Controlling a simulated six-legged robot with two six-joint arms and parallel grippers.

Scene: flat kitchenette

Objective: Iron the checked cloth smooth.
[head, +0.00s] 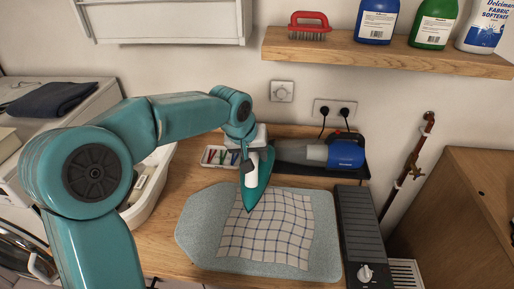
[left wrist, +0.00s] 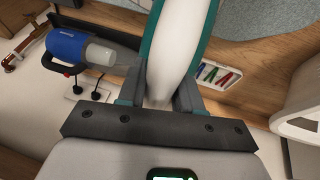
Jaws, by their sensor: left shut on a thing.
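The white-and-teal iron (head: 262,172) is held by my left gripper (head: 248,152), nose toward the front, at the back left part of the checked cloth (head: 270,228). In the left wrist view, the fingers of my left gripper (left wrist: 158,92) are shut on the white part of the iron (left wrist: 178,45). I cannot tell whether the iron's sole touches the cloth. The cloth lies spread on a grey-blue ironing pad (head: 200,233), with wavy edges and bent check lines. The iron hides its back left corner. My right gripper is not in view.
A blue handheld vacuum (head: 345,152) lies behind the pad, beside a tray of coloured pegs (head: 214,156). A dark grey appliance with a knob (head: 362,225) borders the pad's right. A white basin (head: 150,185) stands left. A shelf (head: 390,55) with bottles hangs above.

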